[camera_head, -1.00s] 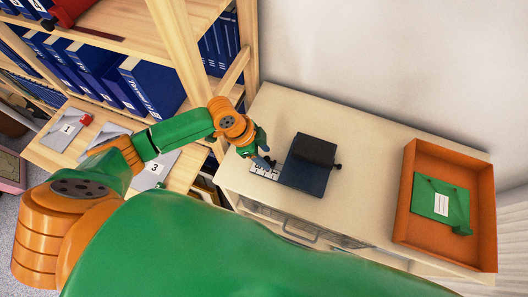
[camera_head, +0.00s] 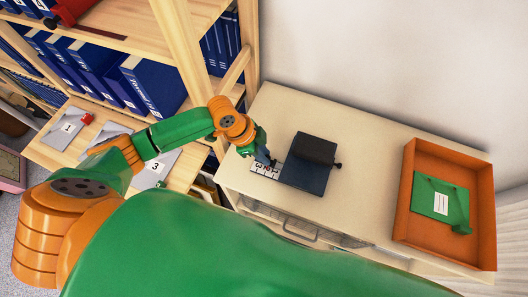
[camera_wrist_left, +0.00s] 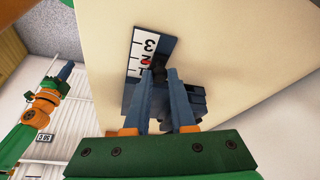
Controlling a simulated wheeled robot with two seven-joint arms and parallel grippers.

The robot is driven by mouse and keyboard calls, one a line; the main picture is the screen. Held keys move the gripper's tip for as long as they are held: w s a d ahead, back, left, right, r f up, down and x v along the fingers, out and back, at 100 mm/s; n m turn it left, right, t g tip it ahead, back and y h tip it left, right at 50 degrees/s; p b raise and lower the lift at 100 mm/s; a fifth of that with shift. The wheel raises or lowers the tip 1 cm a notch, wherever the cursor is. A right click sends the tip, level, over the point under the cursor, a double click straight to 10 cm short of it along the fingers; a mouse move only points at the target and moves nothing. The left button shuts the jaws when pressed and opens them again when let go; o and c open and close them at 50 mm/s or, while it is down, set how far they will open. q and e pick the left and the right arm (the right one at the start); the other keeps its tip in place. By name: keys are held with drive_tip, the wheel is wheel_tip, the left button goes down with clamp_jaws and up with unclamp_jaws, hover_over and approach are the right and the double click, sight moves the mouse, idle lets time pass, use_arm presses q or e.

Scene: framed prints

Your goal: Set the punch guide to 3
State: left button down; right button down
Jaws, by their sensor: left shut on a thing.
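The dark blue punch (camera_head: 303,178) with a black top block sits on the cream cabinet top. Its white number scale (camera_head: 264,168) sticks out to the left. In the left wrist view the scale (camera_wrist_left: 146,44) shows a 3 at its far end and a red 2 nearer the fingers. A small dark guide knob (camera_wrist_left: 160,70) lies between my fingertips, beside the lower part of the scale. My left gripper (camera_head: 267,158) is shut on this knob; it also shows in the left wrist view (camera_wrist_left: 161,76). My right gripper (camera_wrist_left: 66,72) shows small at the left there, its jaws unclear.
An orange tray (camera_head: 407,205) with a green folder (camera_head: 440,202) stands at the right of the cabinet top (camera_head: 370,150). A wooden shelf with blue binders (camera_head: 152,87) stands at the left. Numbered grey sheets lie on a lower wooden surface, near my left arm.

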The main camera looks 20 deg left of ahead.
idle(0.7)
use_arm(q)
drive_tip(key=shift+w+a+p, duration=0.1)
drive_tip(key=shift+a+p, duration=0.2)
drive_tip(key=shift+a, duration=1.2)
drive_tip(key=c, duration=0.7)
unclamp_jaws()
drive_tip(key=shift+c, duration=0.2)
drive_tip(key=v, duration=0.7)
